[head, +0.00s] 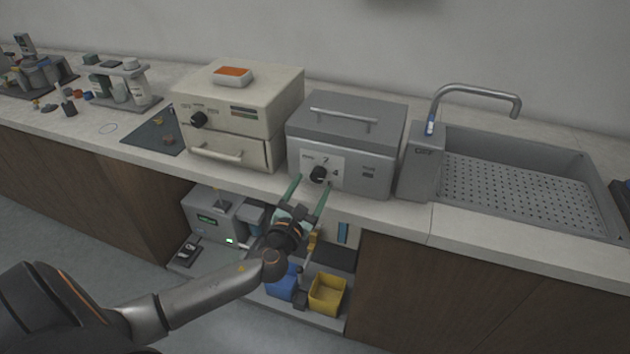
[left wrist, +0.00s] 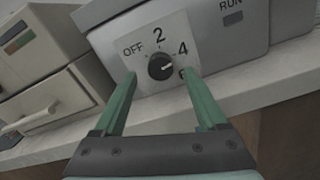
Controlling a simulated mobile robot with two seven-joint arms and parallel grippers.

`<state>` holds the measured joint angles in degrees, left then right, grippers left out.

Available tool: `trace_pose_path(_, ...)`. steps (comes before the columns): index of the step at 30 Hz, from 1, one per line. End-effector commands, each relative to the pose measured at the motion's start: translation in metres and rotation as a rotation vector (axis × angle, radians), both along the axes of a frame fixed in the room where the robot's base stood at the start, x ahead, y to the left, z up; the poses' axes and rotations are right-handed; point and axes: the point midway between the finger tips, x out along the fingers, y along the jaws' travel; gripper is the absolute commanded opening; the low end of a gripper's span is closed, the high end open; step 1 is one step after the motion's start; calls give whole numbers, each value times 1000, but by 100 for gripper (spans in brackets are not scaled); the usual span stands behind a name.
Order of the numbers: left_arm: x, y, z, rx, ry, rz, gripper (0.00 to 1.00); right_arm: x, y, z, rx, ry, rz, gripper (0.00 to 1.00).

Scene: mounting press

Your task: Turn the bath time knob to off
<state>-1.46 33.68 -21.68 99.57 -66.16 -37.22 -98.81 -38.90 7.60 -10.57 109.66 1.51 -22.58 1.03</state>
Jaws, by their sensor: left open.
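The bath time knob (head: 318,174) is a round black dial on the front of the grey lidded bath (head: 345,130). The left wrist view shows the knob (left wrist: 160,66) on a pale plate marked OFF, 2, 4 and 6. Its pale mark points to the right, roughly toward the 4 to 6 side, away from OFF at upper left. My left gripper (head: 313,183) is open, with its green fingers pointing at the dial. In the left wrist view the fingertips (left wrist: 159,73) lie on either side of the knob; I cannot tell whether they touch it. My right gripper is not in view.
A cream oven-like box (head: 240,115) with its own black knob stands left of the bath. A sink (head: 520,190) with a tap (head: 475,88) is at the right. Below the counter, an open shelf holds a blue bin (head: 282,287) and a yellow bin (head: 327,294).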

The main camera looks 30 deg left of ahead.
Motion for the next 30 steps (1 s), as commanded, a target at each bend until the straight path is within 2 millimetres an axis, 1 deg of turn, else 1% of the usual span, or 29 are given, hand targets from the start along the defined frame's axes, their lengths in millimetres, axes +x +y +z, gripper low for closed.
trace_pose_path(1,8,1,1,-2,-2,1,74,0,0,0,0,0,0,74)
trace_pose_path(6,23,5,0,-1,0,-1,74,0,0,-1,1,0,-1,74)
trace_pose_path(11,28,6,0,-1,1,-1,74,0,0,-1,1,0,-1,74)
trace_pose_path(18,28,6,0,-1,1,-1,73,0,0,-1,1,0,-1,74)
trace_pose_path(30,28,6,0,-1,1,-1,28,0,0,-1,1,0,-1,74)
